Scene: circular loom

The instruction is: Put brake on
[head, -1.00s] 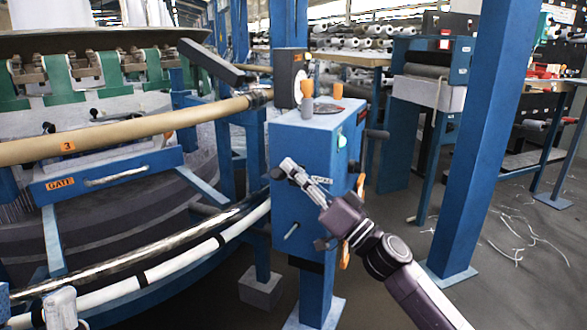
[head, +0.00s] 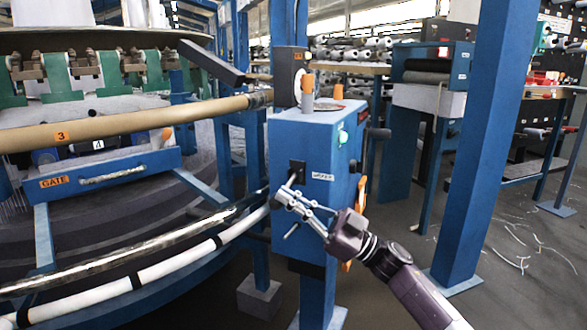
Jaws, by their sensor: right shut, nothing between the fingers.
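A blue control box (head: 300,140) stands on a post in the middle of the head view. On its front face is a black plate (head: 297,169) with a small lever, beside a white label (head: 321,177) too small to read surely. A thin metal lever (head: 291,231) sticks out lower on the same face. I cannot tell which lever is the brake. My right gripper (head: 283,196) is shut and empty, its fingertips just below the black plate, close to the small lever. Whether they touch it is unclear. My left gripper is not in view.
A long tan roller (head: 130,128) and a blue gate bar (head: 105,175) lie left of the box. Curved white and metal tubes (head: 160,268) run below. A blue column (head: 487,140) stands right. Loose white threads (head: 520,240) lie on the floor.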

